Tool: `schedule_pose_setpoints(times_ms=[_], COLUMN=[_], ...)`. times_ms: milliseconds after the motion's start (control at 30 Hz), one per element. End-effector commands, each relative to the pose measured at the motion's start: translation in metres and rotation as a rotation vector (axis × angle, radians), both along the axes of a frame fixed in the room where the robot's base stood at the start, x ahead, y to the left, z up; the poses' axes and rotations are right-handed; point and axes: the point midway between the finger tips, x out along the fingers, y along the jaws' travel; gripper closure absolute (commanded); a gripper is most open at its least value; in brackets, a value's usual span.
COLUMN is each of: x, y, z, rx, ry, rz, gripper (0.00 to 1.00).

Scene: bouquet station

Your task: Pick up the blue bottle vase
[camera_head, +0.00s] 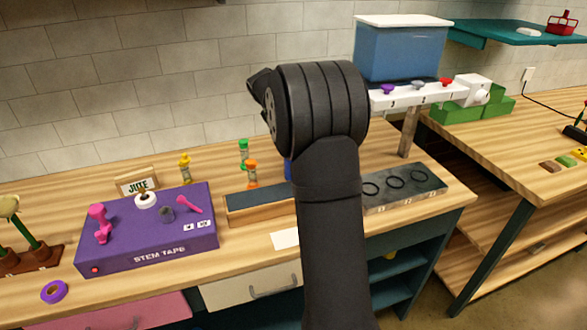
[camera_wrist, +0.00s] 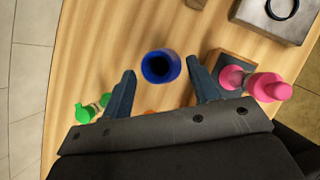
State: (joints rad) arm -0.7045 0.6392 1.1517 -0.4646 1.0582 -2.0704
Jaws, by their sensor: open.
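The blue bottle vase (camera_wrist: 172,66) is seen from above in the wrist view, its round dark mouth facing the camera. In the head view only a thin blue sliver (camera_head: 288,169) shows beside my arm; the rest is hidden behind it. My gripper (camera_wrist: 161,66) is open, with one finger on each side of the vase in the wrist view. Gaps show between the vase and both fingers, and nothing is held. The height of the fingertips relative to the vase is hard to tell. My fingers are hidden in the head view.
A pink bottle (camera_wrist: 265,87) stands close to the right finger, by a dark-topped wooden block (camera_wrist: 238,62). Green (camera_head: 243,153) and orange (camera_head: 252,173) bottles stand left of my arm. A grey plate with rings (camera_head: 425,183) lies right. A purple stem tape box (camera_head: 150,238) sits left.

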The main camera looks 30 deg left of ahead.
Motion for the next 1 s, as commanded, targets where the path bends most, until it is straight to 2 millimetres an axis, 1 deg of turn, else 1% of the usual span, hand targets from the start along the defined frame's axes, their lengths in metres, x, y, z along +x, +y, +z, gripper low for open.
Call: schedule_pose_setpoints(times_ms=[33, 267, 500, 567, 633, 800, 867, 1000], x=[0.002, 0.007, 0.020, 0.023, 0.025, 0.025, 0.025, 0.025], y=[-0.001, -0.001, -0.002, -0.002, -0.002, -0.002, -0.002, -0.002], z=[-0.004, -0.016, -0.048, -0.054, -0.057, -0.056, -0.056, -0.056], rx=[-0.001, -0.001, -0.001, 0.000, 0.001, 0.001, 0.001, 0.001], ry=[0.000, 0.001, 0.002, 0.001, 0.001, 0.000, 0.000, 0.000], rz=[0.000, 0.000, -0.002, 0.000, 0.000, 0.000, 0.000, 0.000], gripper=[0.44, 0.44, 0.44, 0.44, 0.44, 0.44, 0.54, 0.82])
